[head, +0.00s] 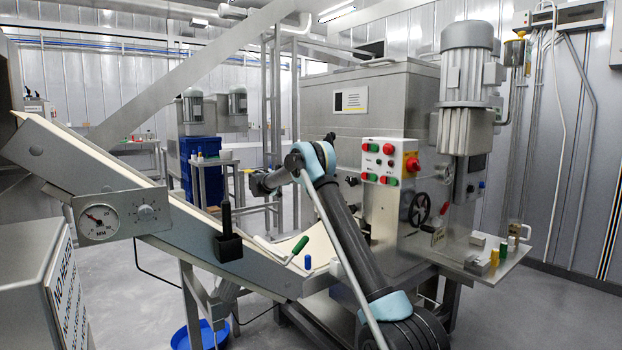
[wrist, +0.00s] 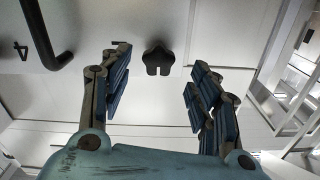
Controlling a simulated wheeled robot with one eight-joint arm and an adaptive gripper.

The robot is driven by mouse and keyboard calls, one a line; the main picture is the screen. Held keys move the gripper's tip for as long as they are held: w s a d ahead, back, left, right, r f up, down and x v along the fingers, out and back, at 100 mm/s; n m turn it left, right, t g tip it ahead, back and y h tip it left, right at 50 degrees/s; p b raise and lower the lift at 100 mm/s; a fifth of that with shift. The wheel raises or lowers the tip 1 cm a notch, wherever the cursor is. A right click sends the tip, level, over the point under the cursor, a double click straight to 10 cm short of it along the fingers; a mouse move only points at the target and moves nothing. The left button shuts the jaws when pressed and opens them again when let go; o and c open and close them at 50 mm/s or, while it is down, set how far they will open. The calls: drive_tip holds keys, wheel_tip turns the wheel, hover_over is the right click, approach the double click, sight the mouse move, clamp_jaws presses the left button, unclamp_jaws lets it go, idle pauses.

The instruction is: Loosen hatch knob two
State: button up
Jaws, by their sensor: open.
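A dark lobed knob (wrist: 158,58) sits on a pale panel (wrist: 140,105) in the wrist view, near the top centre. My gripper (wrist: 160,72) is open, with its blue-padded fingers on either side of the knob and visible gaps between them and it. I cannot tell how far the fingertips are from the panel. No number shows beside this knob, so I cannot tell if it is hatch knob two. In the head view my bent arm stands in front of the grey machine (head: 385,90), and the knob cannot be made out there.
A black bent handle (wrist: 62,35) is left of the fingers, beside a black marking like a 4 (wrist: 20,50). In the head view a sloping conveyor (head: 150,215) is left of my arm. A control panel (head: 390,160) and black handwheel (head: 419,209) are to its right.

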drive_tip(key=shift+x, duration=2.95)
drive_tip(key=c, duration=1.1)
